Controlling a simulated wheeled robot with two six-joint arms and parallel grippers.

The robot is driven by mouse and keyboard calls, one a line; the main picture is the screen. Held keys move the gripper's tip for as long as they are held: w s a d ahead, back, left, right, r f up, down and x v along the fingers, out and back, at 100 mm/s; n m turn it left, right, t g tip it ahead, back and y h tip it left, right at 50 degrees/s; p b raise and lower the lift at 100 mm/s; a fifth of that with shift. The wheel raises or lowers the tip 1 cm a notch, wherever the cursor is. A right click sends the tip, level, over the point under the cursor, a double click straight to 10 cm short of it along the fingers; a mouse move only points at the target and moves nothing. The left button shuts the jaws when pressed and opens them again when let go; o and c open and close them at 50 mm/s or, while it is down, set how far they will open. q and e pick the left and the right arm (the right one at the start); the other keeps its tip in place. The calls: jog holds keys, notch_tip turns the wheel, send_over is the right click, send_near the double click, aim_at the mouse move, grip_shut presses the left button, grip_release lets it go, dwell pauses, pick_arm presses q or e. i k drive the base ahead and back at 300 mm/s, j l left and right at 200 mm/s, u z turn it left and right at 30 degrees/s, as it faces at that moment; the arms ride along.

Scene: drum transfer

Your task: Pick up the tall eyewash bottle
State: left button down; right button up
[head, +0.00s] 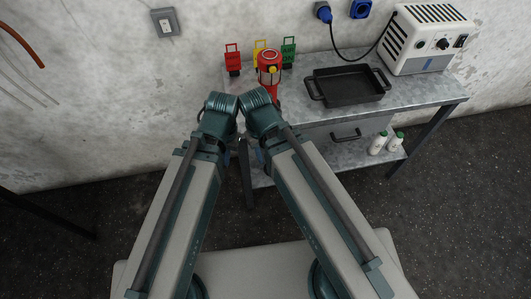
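Two white bottles with green caps stand side by side on the lower shelf of the metal bench, at its right end. The left bottle (377,145) looks a little taller than the right bottle (396,142). Their labels are too small to read, so I cannot tell for sure which is the eyewash bottle. My two arms reach forward from the bottom and bend close together at the bench's left end, well left of the bottles. My grippers are largely hidden behind my own arm links. I cannot make out their fingers or anything held.
On the bench top (427,91) are a black tray (347,86), a red lantern-like device (269,68), and red (233,60), yellow (259,46) and green (288,50) tags. A white vented machine (428,38) stands at the right. A drawer (346,134) hangs above the lower shelf. The floor at right is clear.

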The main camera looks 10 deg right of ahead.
aim_at(380, 138)
jog(key=z, duration=1.5)
jog(key=i+l+u, duration=0.2)
jog(key=l, duration=0.15)
jog(key=i+l+u, duration=0.15)
jog(key=l, duration=0.2)
jog(key=i+l+u, duration=0.2)
jog(key=l, duration=0.2)
jog(key=i+l+u, duration=0.15)
jog(key=l, duration=0.25)
jog(key=i+l+u, duration=0.2)
jog(key=l, duration=0.2)
jog(key=l+u, duration=0.15)
jog(key=l, duration=0.3)
